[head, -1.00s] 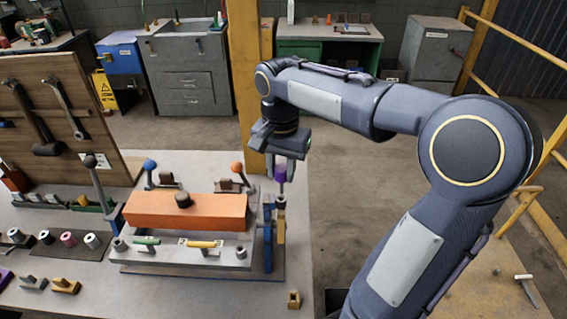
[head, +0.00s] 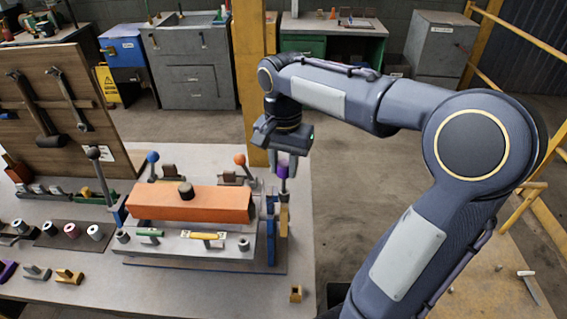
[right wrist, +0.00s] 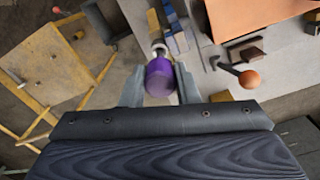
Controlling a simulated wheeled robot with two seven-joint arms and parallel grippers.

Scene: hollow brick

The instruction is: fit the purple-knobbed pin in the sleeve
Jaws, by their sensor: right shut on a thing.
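My right gripper (head: 284,164) is shut on the purple knob (head: 283,171) of the pin, beside the right end of the fixture. The purple knob (right wrist: 160,78) shows between both fingers in the right wrist view, with a short silver part (right wrist: 159,49) beyond it. In the head view the pin points down, close above a narrow yellow upright piece (head: 284,213) next to a blue upright (head: 271,230). I cannot tell whether this yellow piece is the sleeve, or whether the pin's tip touches it. My left gripper is not in view.
An orange brick (head: 215,204) sits on the grey fixture. Levers with a blue knob (head: 153,157) and an orange knob (head: 240,160) stand behind it. A small brass block (head: 296,294) lies near the table's right edge. A tool board (head: 50,110) stands at left.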

